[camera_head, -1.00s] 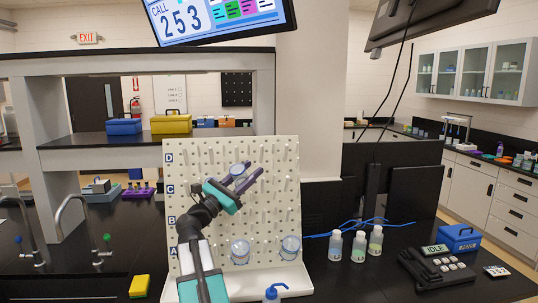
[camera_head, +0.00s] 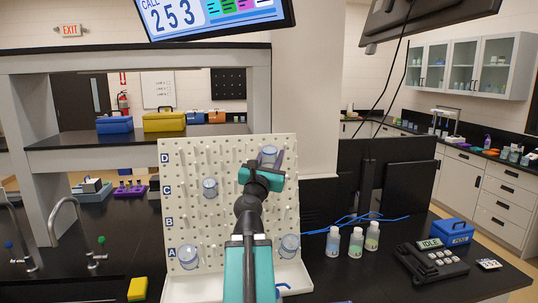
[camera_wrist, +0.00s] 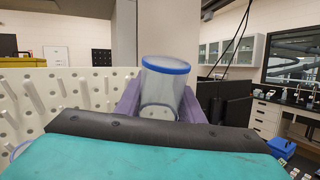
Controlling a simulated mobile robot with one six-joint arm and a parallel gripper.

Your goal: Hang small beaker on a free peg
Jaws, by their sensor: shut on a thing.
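My gripper (camera_head: 267,163), with purple fingers, is shut on a small clear beaker (camera_head: 268,151), near the upper right of the cream pegboard (camera_head: 230,235), about level with row D. In the wrist view the beaker (camera_wrist: 163,88) shows its blue rim at the top, with a purple finger (camera_wrist: 130,98) on each side. Other beakers hang on the pegboard: one near row C (camera_head: 210,188), one at row A on the left (camera_head: 188,257), and one at lower right (camera_head: 289,246). I cannot tell whether the held beaker touches a peg. My arm hides the board's lower middle.
Several capped bottles (camera_head: 356,242) stand right of the board, by blue cables (camera_head: 365,219). A black keypad device (camera_head: 432,262) and a blue box (camera_head: 454,232) are further right. A yellow sponge (camera_head: 138,289) lies front left. Bare pegs (camera_head: 185,158) show along the upper left.

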